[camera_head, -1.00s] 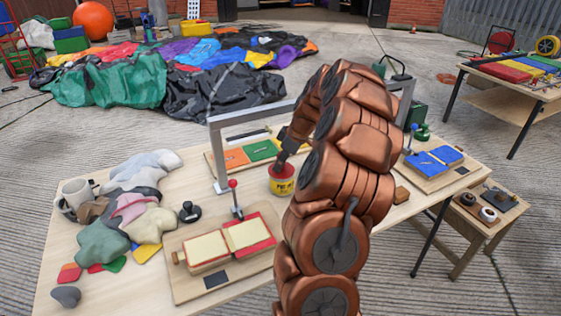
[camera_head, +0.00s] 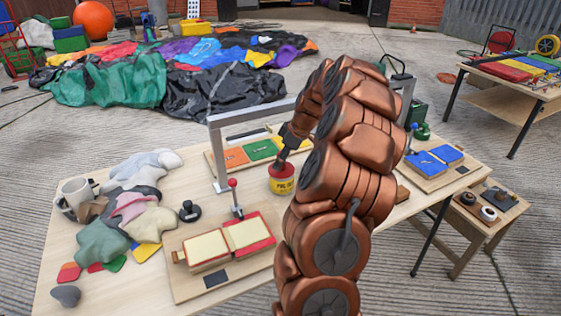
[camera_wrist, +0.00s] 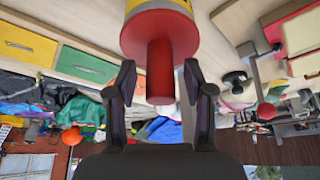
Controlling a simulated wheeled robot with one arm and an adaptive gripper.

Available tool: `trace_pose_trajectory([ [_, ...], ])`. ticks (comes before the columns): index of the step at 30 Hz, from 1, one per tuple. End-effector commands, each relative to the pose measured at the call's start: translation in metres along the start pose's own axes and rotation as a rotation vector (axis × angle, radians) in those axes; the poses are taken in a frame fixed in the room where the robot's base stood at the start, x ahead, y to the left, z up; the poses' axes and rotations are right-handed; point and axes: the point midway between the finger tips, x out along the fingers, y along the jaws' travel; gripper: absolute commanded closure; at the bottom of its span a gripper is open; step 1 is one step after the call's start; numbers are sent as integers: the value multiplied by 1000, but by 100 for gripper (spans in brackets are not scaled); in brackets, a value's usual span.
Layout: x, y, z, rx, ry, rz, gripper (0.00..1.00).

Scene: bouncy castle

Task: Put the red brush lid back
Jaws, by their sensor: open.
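The red brush lid (camera_head: 283,170) sits on top of a yellow tin (camera_head: 282,186) on the wooden table; I cannot tell whether it is fully seated. In the wrist view the picture is turned over: the lid's wide red disc (camera_wrist: 160,32) meets the yellow tin (camera_wrist: 158,5), and its red stem handle points down. My gripper (camera_wrist: 160,82) is open, with one dark finger on each side of the handle and visible gaps between. In the head view my gripper (camera_head: 282,160) is just above the lid, partly hidden by my arm.
A grey metal frame (camera_head: 216,150) stands close behind and left of the tin. A board with two cream pads and a red-knobbed lever (camera_head: 233,184) is at front left. Cloth pieces (camera_head: 130,207) cover the left side. Orange and green swatches (camera_head: 258,149) lie behind.

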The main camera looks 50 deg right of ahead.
Motion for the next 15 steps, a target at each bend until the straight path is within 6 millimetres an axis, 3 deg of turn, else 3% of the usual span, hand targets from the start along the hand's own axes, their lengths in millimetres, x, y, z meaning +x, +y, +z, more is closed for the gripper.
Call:
trace_pose_trajectory([
  [9,-61,1,0,-1,3,5,48],
  [15,-90,0,1,0,0,2,48],
])
